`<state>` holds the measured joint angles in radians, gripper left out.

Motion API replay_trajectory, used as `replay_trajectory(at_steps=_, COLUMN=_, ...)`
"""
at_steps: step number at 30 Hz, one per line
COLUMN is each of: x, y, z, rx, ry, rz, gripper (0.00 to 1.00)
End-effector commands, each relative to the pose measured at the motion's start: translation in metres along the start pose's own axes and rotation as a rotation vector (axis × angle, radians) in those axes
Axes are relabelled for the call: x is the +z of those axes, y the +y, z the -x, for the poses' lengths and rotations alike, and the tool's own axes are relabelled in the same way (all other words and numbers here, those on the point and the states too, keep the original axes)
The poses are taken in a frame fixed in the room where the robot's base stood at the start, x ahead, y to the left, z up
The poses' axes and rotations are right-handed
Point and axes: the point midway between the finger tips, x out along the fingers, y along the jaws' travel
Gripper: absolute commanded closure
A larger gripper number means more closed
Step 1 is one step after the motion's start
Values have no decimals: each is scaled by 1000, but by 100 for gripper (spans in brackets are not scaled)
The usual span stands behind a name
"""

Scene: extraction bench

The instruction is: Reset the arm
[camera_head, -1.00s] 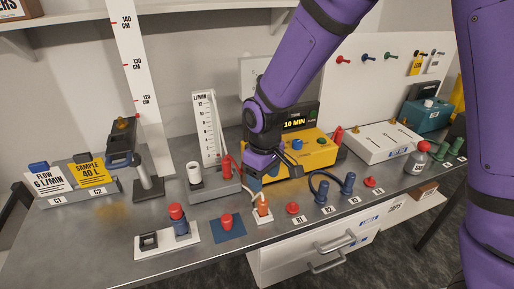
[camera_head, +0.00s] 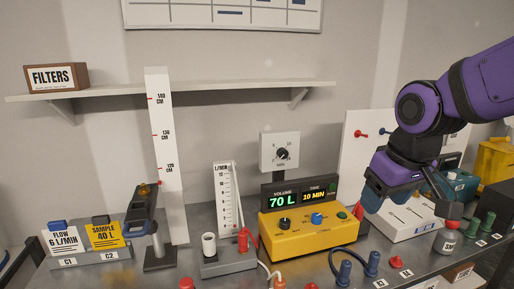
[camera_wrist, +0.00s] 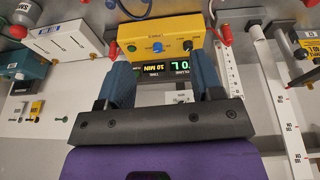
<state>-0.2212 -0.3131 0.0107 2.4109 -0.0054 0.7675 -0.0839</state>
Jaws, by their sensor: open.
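My purple arm reaches in from the right in the head view. My gripper (camera_head: 410,203) hangs above the right part of the bench, in front of the white board and over the white box. In the wrist view my gripper (camera_wrist: 163,78) shows two blue fingers spread apart with nothing between them. The yellow pump unit (camera_wrist: 165,32) appears beyond the fingertips, upside down in that view. In the head view the yellow pump unit (camera_head: 300,236) stands left of my gripper, its displays reading 70 L and 10 MIN.
A flowmeter (camera_head: 226,200), a tall height scale (camera_head: 165,150) and a clamp stand (camera_head: 150,225) stand on the left of the bench. A shelf with a FILTERS box (camera_head: 56,77) runs above. A white box (camera_head: 405,218) and a teal container (camera_head: 455,185) are at right.

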Motion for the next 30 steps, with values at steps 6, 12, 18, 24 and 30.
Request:
replay_trajectory(at_steps=6, x=44, y=22, z=44, rx=34, ry=80, rz=-130, gripper=40)
replay_trajectory(at_steps=12, x=84, y=32, z=71, rx=63, ry=141, rz=-235, gripper=40)
replay_trajectory(at_steps=18, x=108, y=35, z=83, rx=79, ry=175, rz=-295, gripper=40)
replay_trajectory(at_steps=24, x=113, y=35, z=85, rx=83, ry=181, rz=-309, gripper=40)
replay_trajectory(at_steps=30, x=113, y=35, z=85, rx=83, ry=181, rz=-308, gripper=40)
